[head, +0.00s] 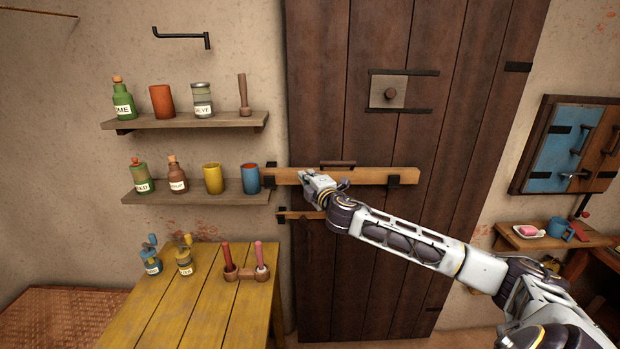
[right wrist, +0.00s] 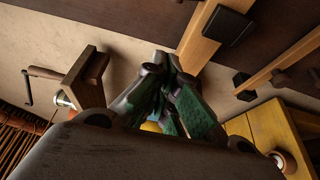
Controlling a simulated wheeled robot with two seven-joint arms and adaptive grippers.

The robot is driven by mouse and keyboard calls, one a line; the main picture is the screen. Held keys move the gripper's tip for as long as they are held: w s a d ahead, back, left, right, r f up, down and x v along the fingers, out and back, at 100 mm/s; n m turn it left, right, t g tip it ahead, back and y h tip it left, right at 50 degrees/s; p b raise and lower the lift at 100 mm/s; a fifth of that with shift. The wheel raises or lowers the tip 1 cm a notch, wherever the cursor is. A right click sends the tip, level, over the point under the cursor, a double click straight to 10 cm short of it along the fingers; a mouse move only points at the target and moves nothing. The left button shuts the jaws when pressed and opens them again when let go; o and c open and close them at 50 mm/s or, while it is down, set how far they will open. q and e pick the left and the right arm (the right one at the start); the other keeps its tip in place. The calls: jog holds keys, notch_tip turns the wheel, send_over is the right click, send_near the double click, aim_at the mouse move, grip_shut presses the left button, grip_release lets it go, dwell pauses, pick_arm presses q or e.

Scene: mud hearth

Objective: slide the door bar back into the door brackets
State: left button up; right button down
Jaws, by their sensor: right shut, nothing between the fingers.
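The door bar (head: 365,176), a light wooden beam with a dark handle on top, lies level across the dark plank door (head: 345,90). My left gripper is not in view.
Two shelves (head: 190,121) with bottles and cups stand left of the door. A blue cup (head: 250,178) is close to the bar's left end. A smaller wooden bar (head: 300,215) is below. A yellow table (head: 200,310) stands lower left. A wall cabinet (head: 570,145) hangs right.

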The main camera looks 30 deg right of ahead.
jog(key=w+d+p, duration=0.3)
jog(key=w+d, duration=0.1)
jog(key=shift+w+d, duration=0.25)
dwell(1.1)
dwell(0.3)
